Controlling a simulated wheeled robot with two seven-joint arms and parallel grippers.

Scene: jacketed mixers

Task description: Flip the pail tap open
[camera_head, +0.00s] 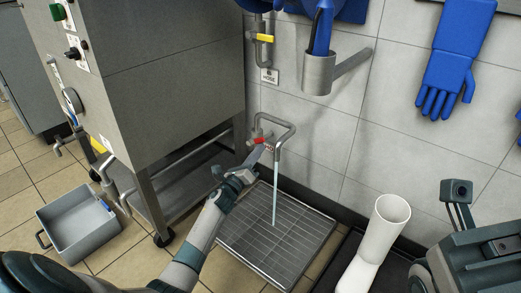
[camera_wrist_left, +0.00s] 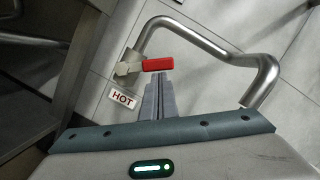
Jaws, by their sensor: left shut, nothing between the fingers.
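The pail tap is a bent steel pipe (camera_head: 285,131) on the tiled wall with a red lever (camera_head: 259,140). A pale, thin stream of water (camera_head: 275,195) falls from its spout onto the floor grate. The pipe (camera_wrist_left: 205,42) and lever (camera_wrist_left: 158,64) also show in the left wrist view, beside a "HOT" label (camera_wrist_left: 122,99). My left gripper (camera_head: 262,147) is shut and empty, its fingertips (camera_wrist_left: 158,76) right at the lever; I cannot tell whether they touch it. My right gripper is out of view; only part of my right arm shows at lower right.
A floor grate (camera_head: 229,236) lies under the spout. A steel cabinet (camera_head: 170,85) on legs stands left of the tap. A grey bin (camera_head: 82,236) sits on the floor. A yellow-handled valve (camera_head: 265,38), a steel holder (camera_head: 317,75) and blue gloves (camera_head: 449,75) are on the wall. White boots (camera_head: 388,222) stand right.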

